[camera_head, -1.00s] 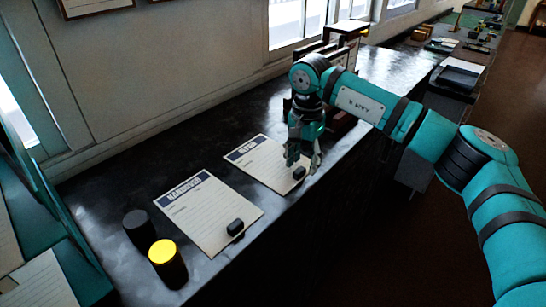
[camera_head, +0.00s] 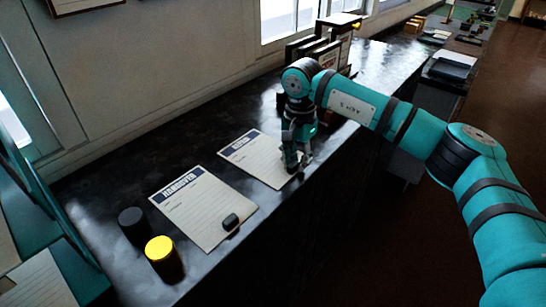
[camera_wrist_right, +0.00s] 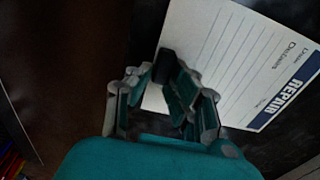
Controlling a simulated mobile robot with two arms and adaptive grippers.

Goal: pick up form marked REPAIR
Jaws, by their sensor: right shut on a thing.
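The form marked REPAIR (camera_head: 258,152) is a white lined sheet with a dark blue header, lying on the dark counter. In the right wrist view the form (camera_wrist_right: 240,60) shows its REPAIR header readable at the right. A small black block (camera_wrist_right: 166,65) sits at its near edge. My right gripper (camera_head: 294,172) is down at the form's near right corner, and in the right wrist view the gripper (camera_wrist_right: 165,88) has its fingers around the block, shut on it. The fingers hide part of the block. My left gripper is not in view.
A second form, marked HANDOVER (camera_head: 200,205), lies to the left with its own black block (camera_head: 231,221). A yellow-topped cylinder (camera_head: 160,250) and a black cylinder (camera_head: 134,225) stand further left. Upright frames (camera_head: 325,48) stand behind my right arm.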

